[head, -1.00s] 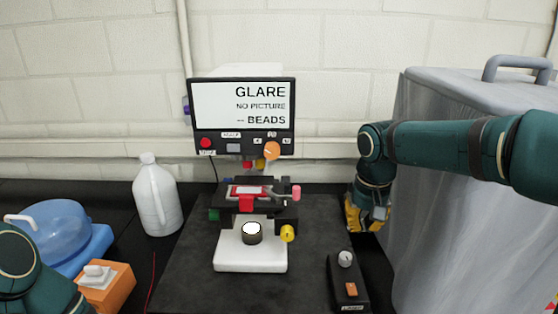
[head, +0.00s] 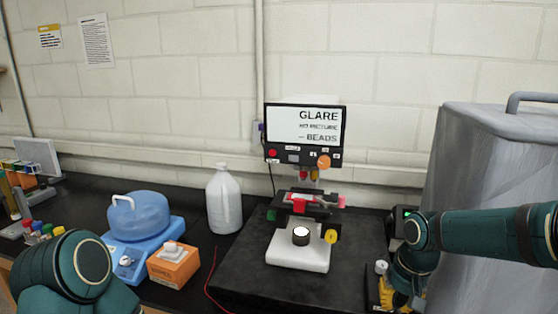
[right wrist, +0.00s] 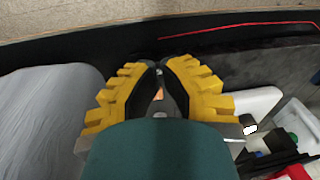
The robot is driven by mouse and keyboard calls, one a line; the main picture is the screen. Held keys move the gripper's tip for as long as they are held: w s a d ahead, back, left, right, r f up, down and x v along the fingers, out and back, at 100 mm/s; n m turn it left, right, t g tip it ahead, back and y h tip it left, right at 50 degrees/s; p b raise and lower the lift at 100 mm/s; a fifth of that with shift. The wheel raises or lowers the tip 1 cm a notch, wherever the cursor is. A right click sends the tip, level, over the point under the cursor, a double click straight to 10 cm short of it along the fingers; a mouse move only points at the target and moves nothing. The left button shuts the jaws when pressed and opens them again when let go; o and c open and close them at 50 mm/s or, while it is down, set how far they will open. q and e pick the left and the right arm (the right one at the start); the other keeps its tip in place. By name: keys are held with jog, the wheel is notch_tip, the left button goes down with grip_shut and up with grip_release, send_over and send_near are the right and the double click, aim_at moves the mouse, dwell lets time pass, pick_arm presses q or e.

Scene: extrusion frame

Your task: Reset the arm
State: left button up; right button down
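My right arm (head: 490,235) comes in from the right in the head view, bent downward at its forward joint. My right gripper (head: 390,297), with yellow fingers, hangs low by the right edge of the dark mat, partly cut off by the picture's bottom edge. In the right wrist view its yellow fingertips (right wrist: 158,66) come together, and I see nothing held. My left arm (head: 70,272) shows only as a rounded green link at the lower left; its gripper is out of view.
A microscope (head: 297,255) with a screen (head: 305,127) reading "GLARE" stands on the dark mat (head: 240,285). A white jug (head: 224,200), blue device (head: 140,230) and orange box (head: 173,265) stand left. A grey covered bin (head: 470,155) stands close beside my right arm.

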jog(key=s+a+f+y, duration=0.1)
jog(key=a+f, duration=0.3)
jog(key=f, duration=0.4)
jog(key=a+f+y, duration=0.1)
jog(key=a+f, duration=0.3)
jog(key=f, duration=0.4)
pick_arm(q)
notch_tip(320, 180, down, 2)
jog(key=shift+d+f+b, duration=0.1)
jog(key=shift+f+b, duration=0.15)
jog(key=shift+b, duration=0.75)
pick_arm(e)
jog(key=s+a+f, duration=0.3)
jog(key=s+f, duration=0.3)
jog(key=f, duration=0.1)
jog(key=s+a+f+t, duration=0.1)
jog(key=s+a+f, duration=0.2)
jog(key=s+f, duration=0.3)
jog(key=shift+a+f+y, duration=0.2)
jog(key=shift+f+y, duration=0.1)
jog(key=shift+f, duration=0.55)
